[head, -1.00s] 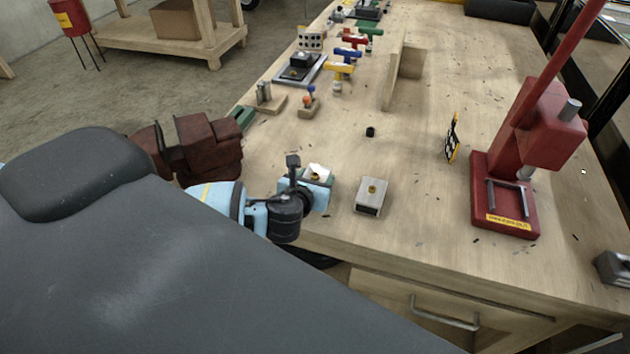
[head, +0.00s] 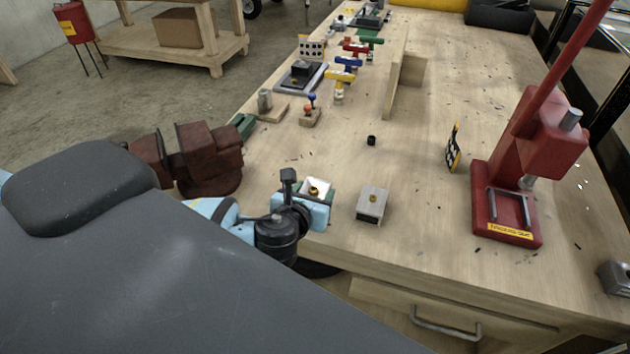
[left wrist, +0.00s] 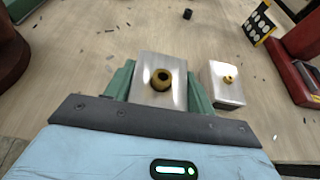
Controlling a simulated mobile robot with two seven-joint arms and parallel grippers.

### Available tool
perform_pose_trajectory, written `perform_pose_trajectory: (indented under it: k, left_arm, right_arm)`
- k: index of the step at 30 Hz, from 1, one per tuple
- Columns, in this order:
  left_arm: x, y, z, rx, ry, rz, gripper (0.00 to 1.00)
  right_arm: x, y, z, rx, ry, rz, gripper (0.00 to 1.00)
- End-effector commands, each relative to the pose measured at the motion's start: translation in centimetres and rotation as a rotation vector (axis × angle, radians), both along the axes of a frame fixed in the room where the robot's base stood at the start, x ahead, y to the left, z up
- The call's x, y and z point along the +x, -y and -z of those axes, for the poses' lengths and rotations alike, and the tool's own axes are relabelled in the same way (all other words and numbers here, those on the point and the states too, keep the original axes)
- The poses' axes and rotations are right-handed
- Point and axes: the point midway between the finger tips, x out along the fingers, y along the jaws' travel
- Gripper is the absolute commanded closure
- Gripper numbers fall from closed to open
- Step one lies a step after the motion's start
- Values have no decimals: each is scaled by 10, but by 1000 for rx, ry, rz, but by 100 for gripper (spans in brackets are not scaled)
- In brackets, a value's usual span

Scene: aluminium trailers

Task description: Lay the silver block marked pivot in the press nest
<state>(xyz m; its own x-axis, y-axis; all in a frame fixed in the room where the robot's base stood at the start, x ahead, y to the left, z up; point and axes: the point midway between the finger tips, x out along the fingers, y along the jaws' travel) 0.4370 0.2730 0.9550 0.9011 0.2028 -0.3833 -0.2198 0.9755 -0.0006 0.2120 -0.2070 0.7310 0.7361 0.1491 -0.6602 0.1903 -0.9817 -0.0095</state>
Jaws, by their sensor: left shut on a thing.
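Two silver blocks with brass bushings are in view; I cannot read a pivot mark on either. My left gripper (head: 312,195) is shut on one silver block (head: 315,186) near the bench's near left edge. In the left wrist view this held block (left wrist: 147,98) sits between the green finger pads, its larger, dark-holed bushing facing up. The other silver block (head: 371,206) stands free on the bench to the right, and it also shows in the left wrist view (left wrist: 223,92). The red press (head: 540,150) stands farther right; its low base (head: 507,232) carries two grey rails, with open space between them. My right gripper is out of view.
A black-and-white marker plate (head: 453,147) stands left of the press. A small black cylinder (head: 371,140) lies mid-bench. A dark red vise (head: 207,158) is at the left edge. A wooden upright (head: 396,85) stands farther back. The bench between the free block and press is mostly clear.

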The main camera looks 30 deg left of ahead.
Motion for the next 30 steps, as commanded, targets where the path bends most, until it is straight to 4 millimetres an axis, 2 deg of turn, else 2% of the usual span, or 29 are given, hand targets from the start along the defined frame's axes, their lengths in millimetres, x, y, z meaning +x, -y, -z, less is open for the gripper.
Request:
perform_pose_trajectory:
  k: [6,13,21,26,30]
  left_arm:
    - [-47,26,-5,-4,0,3,78]
    - [-80,43,-9,-3,2,2,78]
    - [-93,48,-11,0,3,0,78]
    - [-93,50,-11,-1,3,5,78]
    - [-88,59,-15,-6,2,38,78]
  right_arm:
    - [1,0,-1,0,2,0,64]
    - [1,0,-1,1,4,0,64]
    - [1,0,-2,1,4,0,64]
    - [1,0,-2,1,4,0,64]
    - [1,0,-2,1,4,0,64]
